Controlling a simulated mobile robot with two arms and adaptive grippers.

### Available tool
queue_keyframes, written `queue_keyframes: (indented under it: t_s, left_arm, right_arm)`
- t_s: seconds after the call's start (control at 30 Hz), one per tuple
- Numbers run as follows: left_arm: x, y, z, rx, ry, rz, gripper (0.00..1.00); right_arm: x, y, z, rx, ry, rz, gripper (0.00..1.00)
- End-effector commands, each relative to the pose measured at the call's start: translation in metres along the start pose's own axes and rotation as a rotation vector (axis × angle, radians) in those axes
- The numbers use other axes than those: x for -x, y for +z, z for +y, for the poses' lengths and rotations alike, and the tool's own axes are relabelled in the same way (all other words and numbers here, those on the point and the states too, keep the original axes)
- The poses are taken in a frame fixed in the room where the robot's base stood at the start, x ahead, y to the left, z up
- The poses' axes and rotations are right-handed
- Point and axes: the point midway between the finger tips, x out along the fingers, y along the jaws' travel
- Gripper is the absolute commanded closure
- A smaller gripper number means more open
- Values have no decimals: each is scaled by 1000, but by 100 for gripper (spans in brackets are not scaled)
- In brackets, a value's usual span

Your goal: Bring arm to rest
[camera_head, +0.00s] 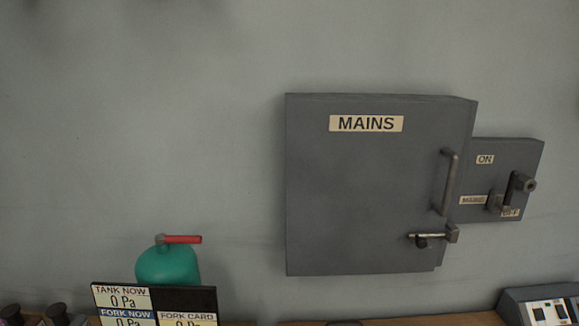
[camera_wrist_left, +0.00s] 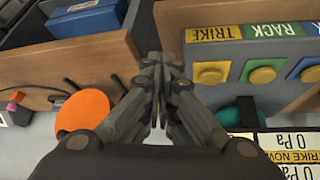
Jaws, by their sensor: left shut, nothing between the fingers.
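My left gripper (camera_wrist_left: 160,95) shows in the left wrist view. Its fingers are shut together with nothing between them. It is over the gap between a wooden drawer or shelf unit and a panel with coloured buttons, and I cannot tell its exact height. Neither of my arms shows in the head view, and my right gripper is in neither view.
The head view shows a closed grey MAINS box (camera_head: 365,190), its switch plate (camera_head: 520,160), a green tank (camera_head: 165,266) with a red lever and a gauge board (camera_head: 195,298). The wrist view shows an orange disc (camera_wrist_left: 85,108) and TRIKE and RACK buttons (camera_wrist_left: 260,72).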

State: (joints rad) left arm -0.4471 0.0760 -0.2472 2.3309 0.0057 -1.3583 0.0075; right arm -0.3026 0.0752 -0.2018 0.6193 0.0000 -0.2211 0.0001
Motion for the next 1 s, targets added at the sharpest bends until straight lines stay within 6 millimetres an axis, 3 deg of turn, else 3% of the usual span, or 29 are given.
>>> queue_keyframes:
  t_s: [0.1,0.3,0.57,0.77,1.0]
  left_arm:
    - [20,33,-24,19,-48,-89,100]
    - [54,79,-54,46,-118,-222,100]
    - [-10,96,-55,44,-106,-236,100]
    - [-66,123,-58,43,-101,-258,100]
    - [-156,186,-60,39,-93,-298,100]
  right_arm:
    - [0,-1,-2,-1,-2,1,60]
    - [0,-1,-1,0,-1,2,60]
    - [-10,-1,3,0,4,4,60]
    - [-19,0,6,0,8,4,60]
    - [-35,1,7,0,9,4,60]
